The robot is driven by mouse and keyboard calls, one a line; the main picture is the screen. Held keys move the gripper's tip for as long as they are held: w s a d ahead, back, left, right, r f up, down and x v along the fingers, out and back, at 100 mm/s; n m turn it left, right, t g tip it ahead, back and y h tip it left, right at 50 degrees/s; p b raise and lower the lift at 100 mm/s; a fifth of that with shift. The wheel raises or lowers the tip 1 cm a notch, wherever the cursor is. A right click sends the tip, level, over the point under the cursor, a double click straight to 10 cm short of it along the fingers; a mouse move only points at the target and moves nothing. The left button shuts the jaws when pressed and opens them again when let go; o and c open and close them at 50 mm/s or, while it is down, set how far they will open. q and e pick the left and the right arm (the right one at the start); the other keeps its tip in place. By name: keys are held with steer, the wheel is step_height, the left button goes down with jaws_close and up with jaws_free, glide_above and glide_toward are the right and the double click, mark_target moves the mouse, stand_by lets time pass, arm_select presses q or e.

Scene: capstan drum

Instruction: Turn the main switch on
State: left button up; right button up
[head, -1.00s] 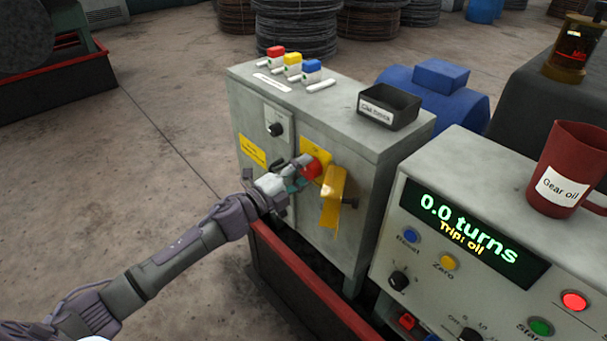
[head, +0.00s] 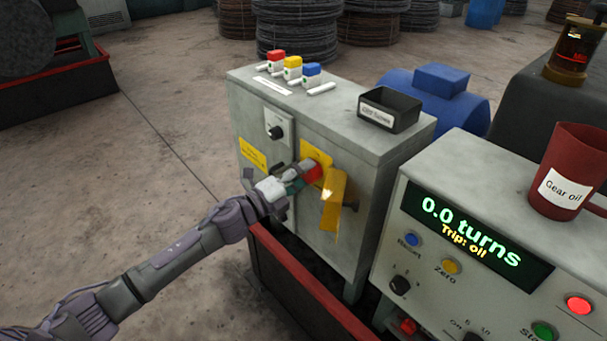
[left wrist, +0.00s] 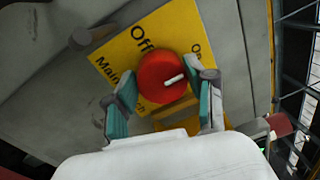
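The main switch is a round red knob (left wrist: 168,80) with a white pointer mark, on a yellow plate (left wrist: 122,60) reading "Off" and "On". The mark points right in the left wrist view, roughly to the "On" side; its exact alignment is unclear. My left gripper (left wrist: 165,103) has its teal-padded fingers on either side of the knob, with a gap showing at the right finger. In the head view, my left gripper (head: 296,180) is at the knob (head: 314,173) on the cabinet front and partly hides it. My right gripper is not in view.
A yellow flap (head: 334,200) sticks out right of the knob. The grey cabinet (head: 345,150) carries three coloured padlocks (head: 292,67) and a black tray (head: 390,108). The console display (head: 470,225) reads "0.0 turns, Trip: oil". A red gear oil mug (head: 565,170) stands on it.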

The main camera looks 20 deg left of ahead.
arm_select(q)
steer(key=o, duration=0.4)
steer(key=shift+c, duration=0.2)
steer(key=v, duration=1.2)
